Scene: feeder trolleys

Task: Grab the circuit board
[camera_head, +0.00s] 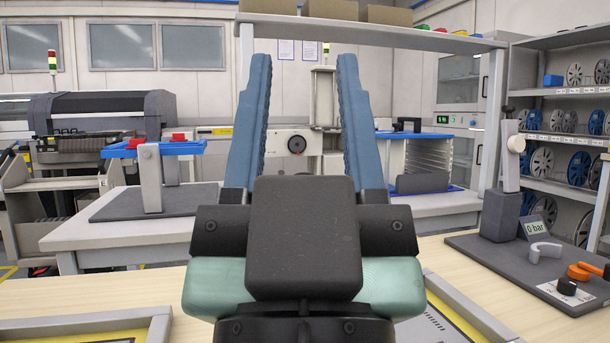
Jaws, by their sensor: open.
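My gripper (302,62) fills the middle of the view and points away from me. Its two long blue fingers are wide apart, with nothing seen between them but the background. I cannot make out a circuit board for certain; my gripper and wrist cover the middle of the scene. A blue holder with red clips (185,148) stands on a grey base at the left of the white table behind.
The near wooden bench (450,262) bears a grey frame with a yellow border (80,333) at the lower left. A dark fixture plate (520,262) with an orange lever stands right. A slotted white rack (428,158) sits behind. Reel shelves (560,92) line the right.

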